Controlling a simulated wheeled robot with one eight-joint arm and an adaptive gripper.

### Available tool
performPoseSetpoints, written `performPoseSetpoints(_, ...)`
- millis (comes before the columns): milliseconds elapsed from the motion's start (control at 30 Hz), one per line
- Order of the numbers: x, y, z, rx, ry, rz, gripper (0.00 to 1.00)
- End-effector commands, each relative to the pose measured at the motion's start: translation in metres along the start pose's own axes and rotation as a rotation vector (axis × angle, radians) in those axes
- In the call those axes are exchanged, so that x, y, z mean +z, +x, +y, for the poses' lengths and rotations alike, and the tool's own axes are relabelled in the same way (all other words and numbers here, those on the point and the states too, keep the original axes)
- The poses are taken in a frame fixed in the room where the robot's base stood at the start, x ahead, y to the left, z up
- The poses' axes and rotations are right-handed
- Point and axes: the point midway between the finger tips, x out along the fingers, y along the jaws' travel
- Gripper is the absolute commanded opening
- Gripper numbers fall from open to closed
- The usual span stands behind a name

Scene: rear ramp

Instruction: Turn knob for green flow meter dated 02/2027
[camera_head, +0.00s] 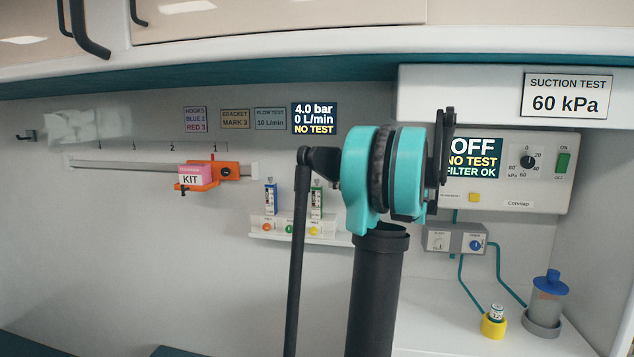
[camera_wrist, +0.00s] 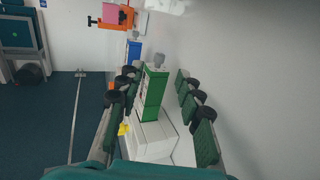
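In the wrist view the green meter (camera_wrist: 153,98) lies between the spread fingers of my gripper (camera_wrist: 157,80). Gaps show on both sides of it, the left one narrower. A grey round part (camera_wrist: 158,60), perhaps its knob, shows at the meter's far end. The blue meter (camera_wrist: 134,52) is just beyond the left finger. The date is too small to read. In the head view I cannot make out my fingers; my arm stands right of the meters.
The white outlet panel (camera_head: 260,236) below the meters has orange, green and yellow round parts. An orange bracket (camera_head: 230,170) with a pink kit box (camera_head: 194,175) is on the left rail. A suction unit (camera_head: 540,170) and a jar (camera_head: 546,305) stand at right.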

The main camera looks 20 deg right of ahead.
Motion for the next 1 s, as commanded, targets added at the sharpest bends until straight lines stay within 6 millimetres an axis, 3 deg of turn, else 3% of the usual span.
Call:
performPoseSetpoints(300, 0.0, 0.062, 0.001, 0.003, -0.001, 0.001, 0.36)
performPoseSetpoints(500, 0.0, 0.086, 0.0, 0.001, -0.001, 0.001, 0.36)
performPoseSetpoints(933, 0.0, 0.095, 0.0, 0.0, -0.001, 0.001, 0.36)
performPoseSetpoints(1000, 0.0, 0.095, 0.0, 0.0, -0.001, 0.001, 0.27)
